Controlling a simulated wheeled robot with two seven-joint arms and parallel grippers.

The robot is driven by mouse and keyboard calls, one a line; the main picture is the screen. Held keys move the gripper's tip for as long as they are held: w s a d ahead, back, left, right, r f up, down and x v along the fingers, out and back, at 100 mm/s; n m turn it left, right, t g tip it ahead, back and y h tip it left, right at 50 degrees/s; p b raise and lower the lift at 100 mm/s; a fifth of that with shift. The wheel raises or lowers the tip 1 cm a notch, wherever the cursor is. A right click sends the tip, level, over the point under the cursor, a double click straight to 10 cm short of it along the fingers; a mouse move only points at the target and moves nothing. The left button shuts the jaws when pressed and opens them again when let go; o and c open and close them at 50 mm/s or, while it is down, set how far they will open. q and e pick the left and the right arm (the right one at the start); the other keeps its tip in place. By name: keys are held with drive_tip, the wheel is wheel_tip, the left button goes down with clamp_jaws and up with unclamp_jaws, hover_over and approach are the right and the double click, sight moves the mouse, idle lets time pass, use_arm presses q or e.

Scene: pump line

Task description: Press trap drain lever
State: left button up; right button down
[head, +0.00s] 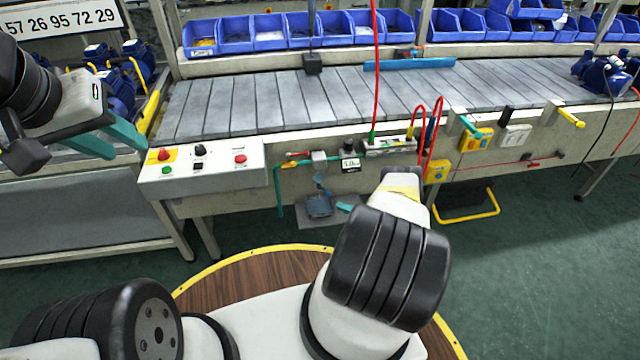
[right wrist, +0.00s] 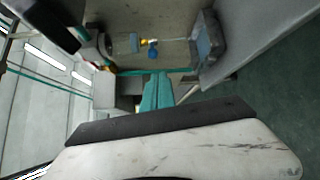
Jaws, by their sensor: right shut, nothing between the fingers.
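The trap assembly (head: 319,160) hangs on the front of the conveyor frame in the head view, with a small blue lever-like part (head: 320,180) under it. In the right wrist view the grey trap body (right wrist: 122,45) shows with the blue part (right wrist: 152,50) at its end. My right gripper (head: 344,207) is shut and empty, mostly hidden behind my arm. In the right wrist view its teal fingers (right wrist: 157,90) point toward the blue part, with a visible gap. My left gripper (head: 108,140) is open and empty at the upper left, far from the trap.
A blue-grey tray (head: 319,206) sits below the trap and also shows in the right wrist view (right wrist: 208,38). A button box (head: 203,163) stands to the left. Teal pipe (head: 280,195), a gauge (head: 349,164) and red hoses (head: 422,140) surround the trap. The floor to the right is mostly clear.

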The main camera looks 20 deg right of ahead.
drive_tip(key=d, duration=0.2)
drive_tip(key=s+d, duration=0.1)
drive_tip(key=shift+d+r, duration=0.1)
drive_tip(key=shift+d, duration=0.25)
